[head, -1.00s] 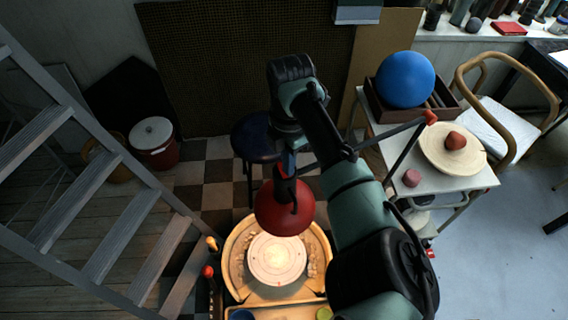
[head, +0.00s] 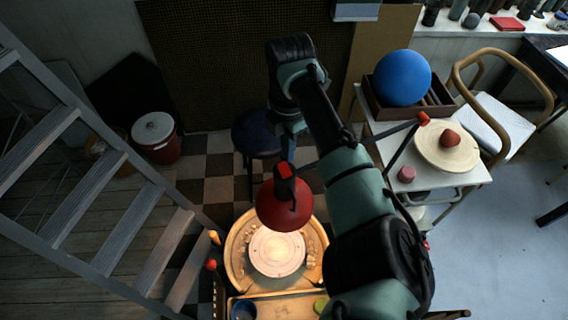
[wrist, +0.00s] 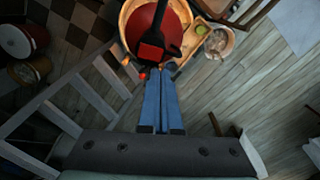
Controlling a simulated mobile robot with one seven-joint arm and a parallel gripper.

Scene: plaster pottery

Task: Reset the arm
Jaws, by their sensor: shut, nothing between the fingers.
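My gripper (wrist: 160,74) shows in the wrist view as two long blue fingers pressed together, with nothing between them. It points down toward the red lamp shade (wrist: 152,30) and the pottery wheel area; whether it touches the lamp I cannot tell, though the fingertips appear just short of it in the picture. In the head view my arm reaches up the middle of the picture and bends over at the top.
The lit pottery wheel (head: 277,252) stands below the lamp. A grey ladder (head: 125,150) is at left, a dark stool (head: 256,140) behind the lamp. A white table (head: 440,186) at right holds a blue ball (head: 402,78) in a crate. Pale floor at far right is open.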

